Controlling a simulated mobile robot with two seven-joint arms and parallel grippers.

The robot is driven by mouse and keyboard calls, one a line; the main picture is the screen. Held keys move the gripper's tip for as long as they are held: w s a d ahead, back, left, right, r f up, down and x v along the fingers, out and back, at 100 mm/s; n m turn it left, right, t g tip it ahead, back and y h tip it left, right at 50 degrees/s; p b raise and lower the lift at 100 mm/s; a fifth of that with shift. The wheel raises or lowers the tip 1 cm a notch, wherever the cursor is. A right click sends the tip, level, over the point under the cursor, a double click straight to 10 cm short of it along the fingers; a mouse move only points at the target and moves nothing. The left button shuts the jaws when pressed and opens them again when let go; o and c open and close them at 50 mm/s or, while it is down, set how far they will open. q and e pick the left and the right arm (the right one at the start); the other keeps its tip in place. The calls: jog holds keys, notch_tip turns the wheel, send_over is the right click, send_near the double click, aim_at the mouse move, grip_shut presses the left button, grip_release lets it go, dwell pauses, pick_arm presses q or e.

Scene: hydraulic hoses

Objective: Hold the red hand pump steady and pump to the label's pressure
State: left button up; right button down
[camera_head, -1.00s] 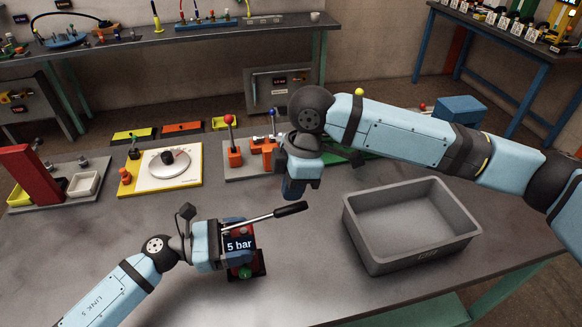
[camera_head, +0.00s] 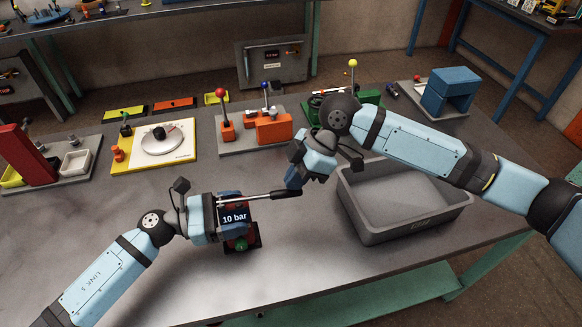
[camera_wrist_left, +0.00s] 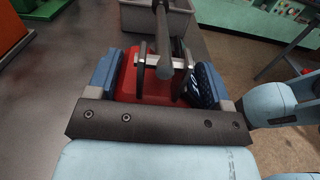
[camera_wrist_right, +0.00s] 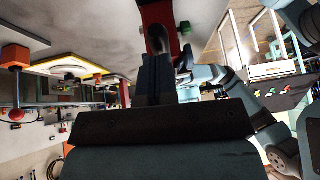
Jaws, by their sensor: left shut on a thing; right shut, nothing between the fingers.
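The red hand pump (camera_head: 253,228) stands on the front part of the bench, with a dark panel reading "10 bar" and a green knob at its front. My left gripper (camera_wrist_left: 155,88) is shut on its red body; one blue finger shows on each side in the left wrist view. The pump lever (camera_head: 245,199) points right and is nearly level, with a black grip (camera_head: 284,194) at its end. My right gripper (camera_head: 293,182) is shut and empty, right at the black grip and just above it. Whether it touches the grip I cannot tell.
A grey bin (camera_head: 405,228) stands right of the pump, below my right arm. Behind are a yellow-edged board with a round dial (camera_head: 155,145) and a stand with orange blocks (camera_head: 268,128).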

jog(key=shift+d+f+y, duration=0.1)
jog(key=shift+f+y, duration=0.3)
jog(key=shift+f, duration=0.15)
jog(key=shift+r, duration=0.3)
jog(key=a+r+v, duration=0.1)
jog(key=v, duration=1.2)
jog(key=shift+w+a, duration=0.25)
jog(key=shift+a+r, duration=0.1)
jog(key=shift+r, duration=0.1)
dwell(0.6)
